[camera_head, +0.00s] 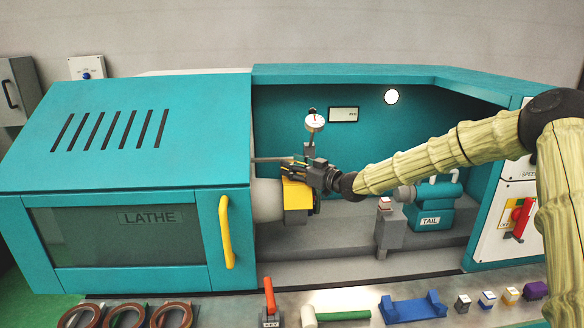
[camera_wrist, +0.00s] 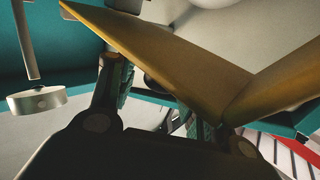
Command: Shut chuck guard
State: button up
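The yellow chuck guard (camera_head: 297,195) sits at the right end of the pale round headstock part (camera_head: 266,200) inside the lathe's bay. My gripper (camera_head: 300,168) is at the guard's upper edge, reaching in from the right. In the wrist view the guard (camera_wrist: 185,55) is a large folded golden sheet crossing close in front of my gripper (camera_wrist: 158,95). The two fingers stand apart; the sheet covers part of the right finger. I cannot tell whether either finger touches it. The chuck itself is mostly hidden.
A dial gauge (camera_head: 315,123) stands just behind my gripper. The tailstock (camera_head: 432,213) and a grey post (camera_head: 390,228) are to the right. The lathe door with its yellow handle (camera_head: 226,232) is at left. Rings, a red-handled key (camera_head: 270,297) and small blocks line the front bench.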

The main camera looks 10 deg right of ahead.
jog(key=shift+f, duration=0.1)
jog(key=v, duration=1.2)
dwell(0.4)
